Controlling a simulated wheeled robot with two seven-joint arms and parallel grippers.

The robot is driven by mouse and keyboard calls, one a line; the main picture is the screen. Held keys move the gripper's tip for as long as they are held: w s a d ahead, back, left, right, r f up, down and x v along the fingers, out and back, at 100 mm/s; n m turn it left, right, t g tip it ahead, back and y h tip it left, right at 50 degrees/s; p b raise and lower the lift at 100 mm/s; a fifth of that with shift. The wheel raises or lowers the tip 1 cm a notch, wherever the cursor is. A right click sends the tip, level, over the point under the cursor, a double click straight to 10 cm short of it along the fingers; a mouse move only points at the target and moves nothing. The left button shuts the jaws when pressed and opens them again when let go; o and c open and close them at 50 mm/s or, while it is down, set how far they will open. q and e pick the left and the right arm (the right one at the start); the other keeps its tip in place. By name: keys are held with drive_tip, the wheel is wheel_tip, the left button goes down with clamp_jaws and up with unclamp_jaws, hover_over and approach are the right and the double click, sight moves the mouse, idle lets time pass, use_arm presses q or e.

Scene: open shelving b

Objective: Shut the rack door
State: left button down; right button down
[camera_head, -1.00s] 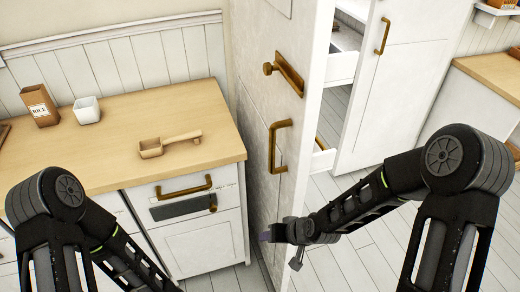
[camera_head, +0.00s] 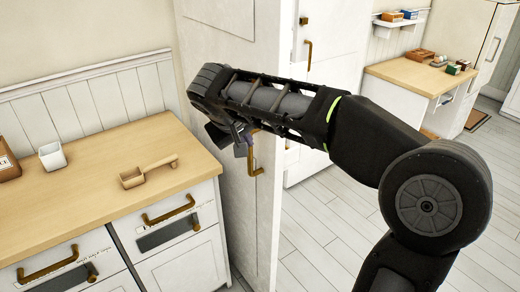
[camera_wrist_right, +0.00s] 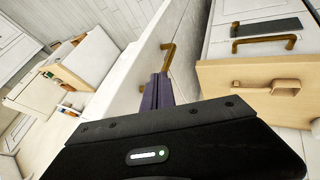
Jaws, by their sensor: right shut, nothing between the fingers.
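The rack door is a tall white panel (camera_head: 225,60) in the middle of the head view, standing upright to the right of the counter. Its brass handle (camera_head: 257,157) is partly hidden by my right arm. My right gripper (camera_head: 243,148) is in front of the door close to this handle. In the wrist view its dark fingers (camera_wrist_right: 156,92) are shut and empty, just below the handle (camera_wrist_right: 168,56) in the picture. I cannot tell if they touch the panel. My left gripper is not in view.
A wooden counter (camera_head: 95,195) with a wooden scoop (camera_head: 147,171) and a white cup (camera_head: 52,157) stands at the left, with brass-handled drawers below. Floor (camera_head: 315,220) is clear at the right of the door. Another counter (camera_head: 420,76) stands farther back right.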

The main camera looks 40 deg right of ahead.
drive_tip(key=p, duration=0.2)
approach(268, 153)
wheel_tip(268, 153, down, 3)
drive_tip(key=w+a, duration=0.1)
drive_tip(key=a, duration=0.1)
drive_tip(key=d, duration=0.1)
drive_tip(key=d+p, duration=0.1)
drive_tip(key=d, duration=0.1)
drive_tip(key=d+f+p, duration=0.1)
drive_tip(key=shift+w+d, duration=0.15)
drive_tip(key=shift+w, duration=0.25)
drive_tip(key=shift+d+r, duration=0.1)
